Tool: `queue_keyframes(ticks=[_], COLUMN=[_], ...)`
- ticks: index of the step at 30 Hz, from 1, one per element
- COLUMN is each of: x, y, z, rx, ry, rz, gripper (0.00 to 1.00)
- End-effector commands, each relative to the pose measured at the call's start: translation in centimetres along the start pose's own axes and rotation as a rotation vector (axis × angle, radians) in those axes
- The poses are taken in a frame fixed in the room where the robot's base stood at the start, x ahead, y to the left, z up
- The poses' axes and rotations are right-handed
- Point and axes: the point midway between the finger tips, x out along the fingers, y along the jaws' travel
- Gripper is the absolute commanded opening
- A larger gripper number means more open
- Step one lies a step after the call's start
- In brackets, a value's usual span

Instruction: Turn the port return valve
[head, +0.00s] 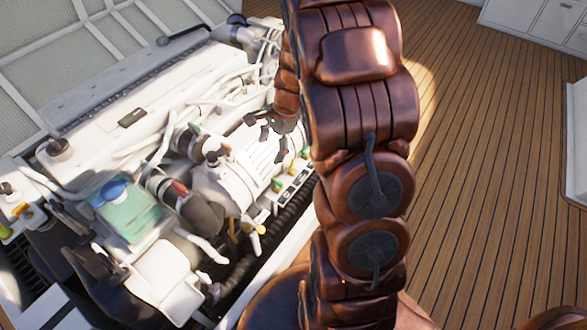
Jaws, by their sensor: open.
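A white engine (130,130) fills the left half of the head view. I cannot tell which part is the port return valve. A low rail (285,192) along the engine's right side carries small fittings, with a green one (275,185) and a yellow one (260,229) near its front end. Part of the rail's far end is hidden behind my arm. My gripper (258,124) is open with its dark fingers pointing left, over the engine's right side. It appears empty, above and behind the green fitting. Contact with the engine cannot be told.
A red-tipped part (180,188) and a teal box with a blue cap (127,208) are at the engine's front. A black corrugated hose (268,243) runs beside the rail. A wooden deck (480,180) lies open to the right, with white cabinets (535,22) at the back.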

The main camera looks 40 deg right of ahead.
Motion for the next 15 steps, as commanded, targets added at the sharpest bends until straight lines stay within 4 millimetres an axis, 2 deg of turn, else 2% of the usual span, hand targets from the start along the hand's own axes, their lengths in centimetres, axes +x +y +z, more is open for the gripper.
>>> queue_keyframes(ticks=[1,9,15], x=[1.7,7.5,11.0], y=[-0.7,-3.8,-4.7], z=[-1.9,-10.9,-16.4], rx=[0.068,0.44,0.664], ry=[-0.004,-0.021,-0.036], rz=[-0.014,-0.113,-0.17], gripper=[0.77,0.77,0.77])
